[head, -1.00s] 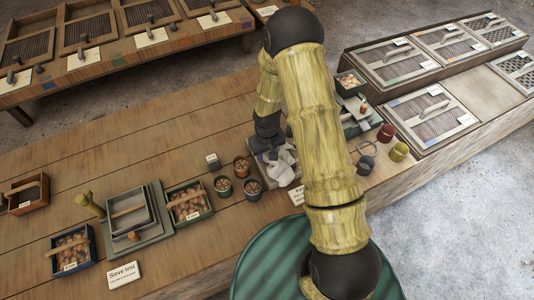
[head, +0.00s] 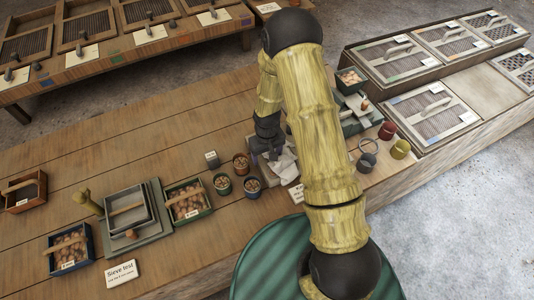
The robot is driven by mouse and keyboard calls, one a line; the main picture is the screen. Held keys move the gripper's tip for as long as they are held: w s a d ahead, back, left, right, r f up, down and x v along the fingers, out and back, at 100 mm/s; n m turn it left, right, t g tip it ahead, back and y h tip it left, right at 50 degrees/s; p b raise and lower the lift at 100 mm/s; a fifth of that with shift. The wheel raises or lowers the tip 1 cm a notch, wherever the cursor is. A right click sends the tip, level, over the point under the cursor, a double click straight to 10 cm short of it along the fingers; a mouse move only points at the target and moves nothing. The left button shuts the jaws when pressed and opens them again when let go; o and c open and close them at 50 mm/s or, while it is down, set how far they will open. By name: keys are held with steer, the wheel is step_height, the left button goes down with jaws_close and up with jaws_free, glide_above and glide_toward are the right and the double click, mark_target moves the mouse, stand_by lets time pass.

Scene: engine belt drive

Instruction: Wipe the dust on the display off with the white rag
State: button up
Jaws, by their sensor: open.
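The white rag (head: 284,170) lies crumpled on the bench, just below and right of my gripper in the picture. My gripper (head: 266,158) is open, pointing down at the rag's upper left edge; whether its fingers touch the cloth I cannot tell. My forearm hides the area to the right of the rag. A small block with a grey face (head: 211,159) stands to the left of my gripper, behind the small pots; it may be the display, but I cannot be sure. Dust is too small to make out.
Small filled pots (head: 240,163) stand close left of my gripper. A white card (head: 297,194) stands in front of the rag. Sieve trays (head: 130,208) sit at the left. The bench's left back is clear.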

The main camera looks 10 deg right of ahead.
steer(key=shift+f, duration=0.1)
jaws_close()
stand_by(0.3)
